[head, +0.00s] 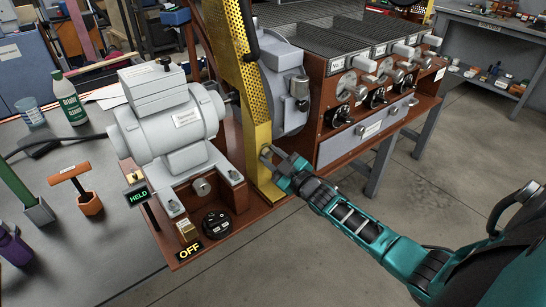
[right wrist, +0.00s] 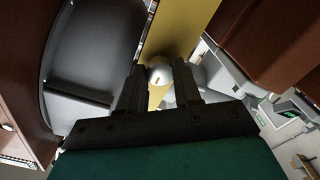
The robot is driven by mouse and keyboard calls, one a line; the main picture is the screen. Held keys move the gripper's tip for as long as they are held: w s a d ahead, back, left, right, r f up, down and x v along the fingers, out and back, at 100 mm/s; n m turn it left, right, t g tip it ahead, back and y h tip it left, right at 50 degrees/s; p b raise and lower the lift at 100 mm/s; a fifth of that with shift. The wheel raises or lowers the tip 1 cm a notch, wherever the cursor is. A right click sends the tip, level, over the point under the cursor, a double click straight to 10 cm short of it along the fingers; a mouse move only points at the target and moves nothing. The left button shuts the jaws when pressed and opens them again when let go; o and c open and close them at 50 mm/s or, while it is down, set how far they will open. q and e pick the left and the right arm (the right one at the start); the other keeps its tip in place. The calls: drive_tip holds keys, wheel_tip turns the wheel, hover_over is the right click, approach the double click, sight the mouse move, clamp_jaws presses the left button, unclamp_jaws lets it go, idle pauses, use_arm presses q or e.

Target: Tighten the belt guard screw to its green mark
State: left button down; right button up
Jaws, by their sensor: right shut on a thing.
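The yellow belt guard (head: 262,120) stands upright between the grey motor and the roaster drum; it also shows in the right wrist view (right wrist: 182,25). The belt guard screw (right wrist: 158,74) has a rounded silver head with a slot, low on the guard. My right gripper (head: 272,157) reaches in from the right at the guard's lower end. In the right wrist view its two dark fingers (right wrist: 158,80) are on either side of the screw head, shut on it. I cannot make out the green mark. My left gripper is out of view.
The grey motor (head: 168,115) sits left of the guard. Near it are a display reading HELD (head: 138,196), a black knob (head: 216,223) and an OFF sign (head: 189,250). The roaster's wooden panel (head: 325,125) with knobs is to the right. The floor at right is clear.

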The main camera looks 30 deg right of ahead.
drive_tip(key=o, duration=1)
drive_tip(key=shift+o, duration=0.2)
drive_tip(key=s+d+p, duration=0.1)
drive_tip(key=s, duration=1.2)
drive_tip(key=shift+p, duration=0.3)
drive_tip(key=s+a+f+m+g, duration=0.2)
drive_tip(key=s+a, duration=0.4)
drive_tip(key=a, duration=0.3)
drive_tip(key=s+a+f+m+g, duration=0.3)
drive_tip(key=s+a+f+g, duration=0.2)
drive_tip(key=a, duration=0.4)
drive_tip(key=shift+s+a+f+y, duration=0.3)
drive_tip(key=shift+s+f+y, duration=0.15)
drive_tip(key=shift+s, duration=0.3)
